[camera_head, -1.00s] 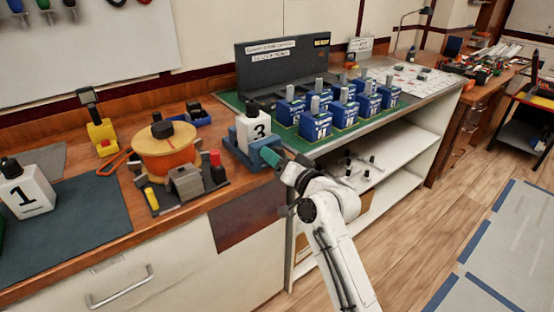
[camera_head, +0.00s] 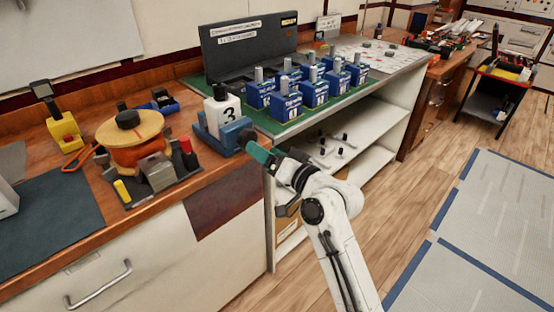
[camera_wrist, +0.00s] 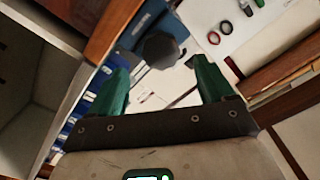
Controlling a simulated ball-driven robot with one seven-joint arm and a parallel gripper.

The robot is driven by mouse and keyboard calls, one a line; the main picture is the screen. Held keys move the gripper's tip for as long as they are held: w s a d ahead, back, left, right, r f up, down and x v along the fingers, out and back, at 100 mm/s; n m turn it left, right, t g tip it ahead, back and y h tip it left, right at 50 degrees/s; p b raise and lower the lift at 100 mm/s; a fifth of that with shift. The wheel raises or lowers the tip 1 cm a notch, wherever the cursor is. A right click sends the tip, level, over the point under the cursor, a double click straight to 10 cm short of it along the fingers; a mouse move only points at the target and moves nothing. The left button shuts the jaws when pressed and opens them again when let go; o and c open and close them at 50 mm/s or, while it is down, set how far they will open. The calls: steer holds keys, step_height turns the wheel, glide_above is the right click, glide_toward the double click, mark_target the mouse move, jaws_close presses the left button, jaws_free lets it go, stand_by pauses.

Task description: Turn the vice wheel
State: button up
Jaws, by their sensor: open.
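The blue vice (camera_head: 228,137) stands at the bench edge and has the white block marked 3 (camera_head: 222,110) upright in its jaws. In the wrist view, the dark, faceted vice wheel (camera_wrist: 160,49) sits on the blue vice body (camera_wrist: 142,22). My gripper (camera_wrist: 162,72) is open, its two green fingers spread to either side of the wheel, which appears between and just beyond the tips. No contact with the wheel shows. In the head view, my gripper (camera_head: 257,152) is at the front of the vice and partly hides the wheel.
Several blue breakers (camera_head: 288,104) stand on the green mat right of the vice. An orange reel (camera_head: 130,142) and a grey block (camera_head: 157,172) are to its left. White open shelves (camera_head: 345,148) lie below the right bench. The floor in front is clear.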

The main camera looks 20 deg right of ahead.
steer(key=shift+v, duration=1.85)
steer(key=s+f+n+g+h+p, duration=0.35)
steer(key=s+f+g, duration=0.55)
steer(key=s+f, duration=0.75)
steer(key=s+d+f+g+h+p, duration=0.1)
steer(key=s+d+g, duration=0.1)
steer(key=s, duration=0.9)
steer(key=s+d+f+g+h+p, duration=0.1)
steer(key=s+g, duration=0.4)
steer(key=s, duration=0.6)
steer(key=shift+s+d+p, duration=0.25)
steer(key=shift+d+p, duration=0.3)
steer(key=shift+d, duration=0.15)
steer(key=shift+c, duration=0.4)
